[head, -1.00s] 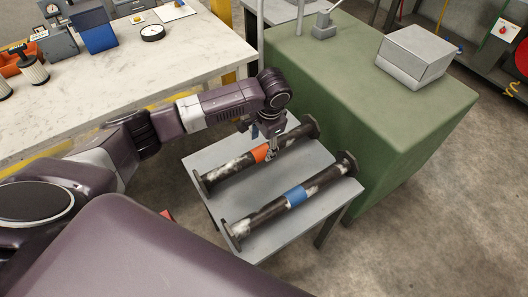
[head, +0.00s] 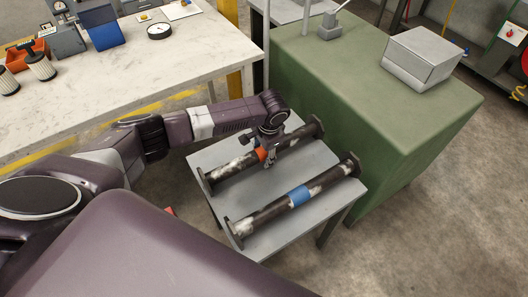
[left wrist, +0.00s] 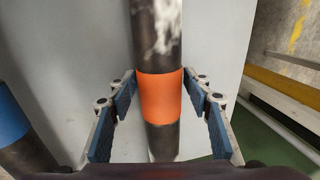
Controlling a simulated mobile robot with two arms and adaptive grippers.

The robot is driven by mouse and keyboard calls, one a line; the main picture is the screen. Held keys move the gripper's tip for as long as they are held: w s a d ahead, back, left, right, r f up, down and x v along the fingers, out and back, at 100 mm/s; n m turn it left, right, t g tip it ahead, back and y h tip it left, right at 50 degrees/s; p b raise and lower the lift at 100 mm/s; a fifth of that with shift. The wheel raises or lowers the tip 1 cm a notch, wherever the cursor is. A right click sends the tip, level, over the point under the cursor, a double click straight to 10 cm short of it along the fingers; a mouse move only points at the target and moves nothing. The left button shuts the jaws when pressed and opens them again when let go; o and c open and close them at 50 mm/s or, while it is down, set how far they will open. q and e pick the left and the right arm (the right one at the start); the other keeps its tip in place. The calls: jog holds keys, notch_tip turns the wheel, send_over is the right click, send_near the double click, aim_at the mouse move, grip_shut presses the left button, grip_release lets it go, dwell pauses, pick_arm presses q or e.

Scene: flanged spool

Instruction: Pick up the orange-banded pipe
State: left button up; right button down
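The orange-banded pipe (head: 230,169) is a dark, scuffed pipe with a flange at each end. My left gripper (head: 266,160) is at the band from above. In the left wrist view its two blue-padded fingers (left wrist: 160,100) stand open, one on each side of the band, with gaps between pads and pipe. My right gripper is not in view.
A blue-banded pipe (head: 268,211) lies roughly parallel on the same grey table (head: 264,247). A green cabinet (head: 375,110) with a grey box (head: 421,57) on it stands close behind. A pale workbench (head: 110,90) is at the left.

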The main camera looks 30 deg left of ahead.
pick_arm(q)
grip_shut()
jog(key=shift+w+r, duration=0.15)
jog(key=shift+w, duration=0.05)
